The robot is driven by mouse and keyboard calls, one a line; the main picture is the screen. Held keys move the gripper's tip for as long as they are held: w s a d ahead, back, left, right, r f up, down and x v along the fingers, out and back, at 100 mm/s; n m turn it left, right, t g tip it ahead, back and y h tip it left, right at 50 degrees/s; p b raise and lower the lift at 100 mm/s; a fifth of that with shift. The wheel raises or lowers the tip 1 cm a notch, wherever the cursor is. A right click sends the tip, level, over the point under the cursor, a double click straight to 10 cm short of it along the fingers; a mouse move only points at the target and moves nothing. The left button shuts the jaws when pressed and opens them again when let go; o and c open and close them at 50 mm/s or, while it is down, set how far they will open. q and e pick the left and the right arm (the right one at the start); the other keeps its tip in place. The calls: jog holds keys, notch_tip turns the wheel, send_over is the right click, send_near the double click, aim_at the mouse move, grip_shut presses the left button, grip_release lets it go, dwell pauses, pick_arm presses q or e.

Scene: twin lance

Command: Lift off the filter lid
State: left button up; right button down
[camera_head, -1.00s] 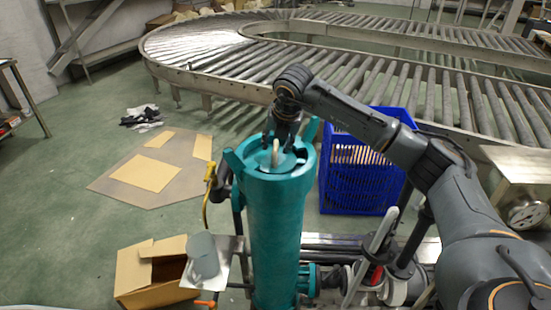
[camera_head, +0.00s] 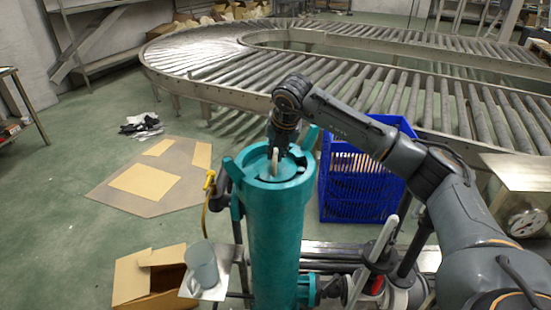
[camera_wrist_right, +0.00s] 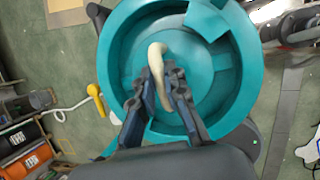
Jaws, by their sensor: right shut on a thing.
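The teal filter housing (camera_head: 275,235) stands upright in the middle of the head view. Its round teal lid (camera_head: 262,172) lies within the rim at the top; it also shows in the right wrist view (camera_wrist_right: 200,68). A pale curved handle (camera_wrist_right: 157,55) rises from the lid; part of it shows in the head view (camera_head: 275,162). My right gripper (camera_head: 276,148) reaches down over the lid and is shut on the handle, with one finger on each side in the wrist view (camera_wrist_right: 163,85). I cannot tell whether the lid is clear of its seat. My left gripper is not in view.
A blue crate (camera_head: 350,208) stands right of the housing, before the roller conveyor (camera_head: 200,55). A grey cup (camera_head: 202,262) on a small plate and an open cardboard box (camera_head: 135,280) are at the lower left. A yellow-handled part (camera_head: 210,180) sits close beside the housing.

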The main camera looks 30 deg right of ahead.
aim_at(275, 153)
notch_tip(275, 153, up, 3)
jog(key=shift+w+b, duration=0.1)
jog(key=shift+b, duration=0.35)
jog(key=s+a+r+b, duration=0.2)
jog(key=s+a+r, duration=0.4)
jog(key=s+r, duration=0.4)
jog(key=shift+s+a, duration=0.35)
jog(key=shift+s, duration=0.9)
